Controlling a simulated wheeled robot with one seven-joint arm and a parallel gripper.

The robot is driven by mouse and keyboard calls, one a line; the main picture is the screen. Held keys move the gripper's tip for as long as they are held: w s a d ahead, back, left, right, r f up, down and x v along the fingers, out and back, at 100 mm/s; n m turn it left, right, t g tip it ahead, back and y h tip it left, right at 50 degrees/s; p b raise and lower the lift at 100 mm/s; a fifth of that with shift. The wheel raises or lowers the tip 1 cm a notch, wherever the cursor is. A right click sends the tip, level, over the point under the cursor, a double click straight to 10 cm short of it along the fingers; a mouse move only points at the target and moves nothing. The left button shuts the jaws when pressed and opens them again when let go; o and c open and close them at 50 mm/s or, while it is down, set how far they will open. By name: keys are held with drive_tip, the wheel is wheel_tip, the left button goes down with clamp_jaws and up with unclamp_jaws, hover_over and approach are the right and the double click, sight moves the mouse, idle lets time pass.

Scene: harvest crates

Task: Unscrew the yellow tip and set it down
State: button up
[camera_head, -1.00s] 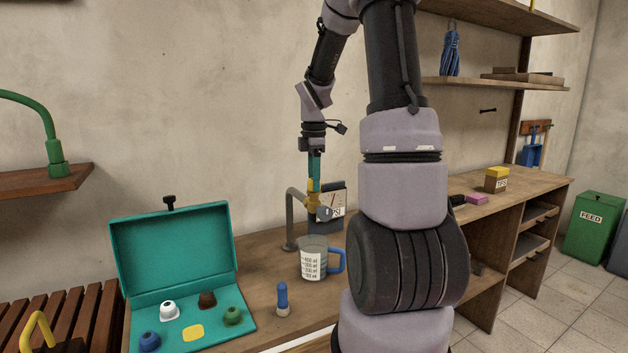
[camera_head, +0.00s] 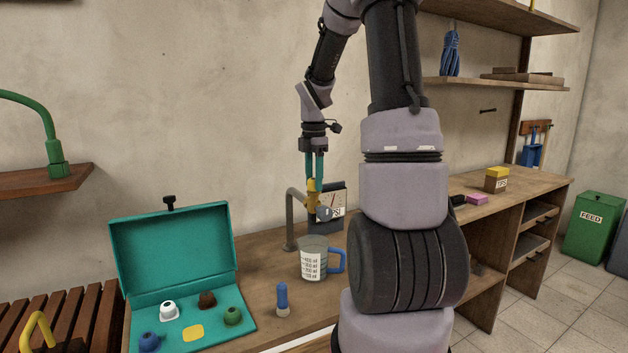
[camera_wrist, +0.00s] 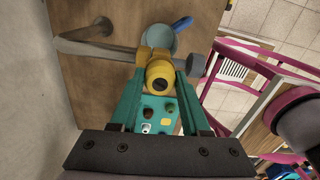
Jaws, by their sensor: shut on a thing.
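The yellow tip (camera_head: 313,199) sits at the end of the grey bent pipe (camera_head: 290,222) on the bench, above the measuring jug (camera_head: 313,262). The open teal case (camera_head: 172,251) holds white (camera_head: 169,310), brown, green and blue tips, and a flat yellow patch (camera_head: 193,333).
A small blue-topped bottle (camera_head: 282,299) stands between the case and the jug. A dial-faced panel (camera_head: 336,199) stands behind the pipe. A yellow TPS box (camera_head: 496,179) and a pink block (camera_head: 475,199) lie farther right. Bare bench lies between the case and the pipe.

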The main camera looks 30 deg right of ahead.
drive_tip(key=shift+n, duration=0.9)
drive_tip(key=shift+n, duration=0.8)
drive_tip(key=shift+n, duration=0.9)
drive_tip(key=o, duration=0.8)
drive_tip(key=shift+c, duration=0.2)
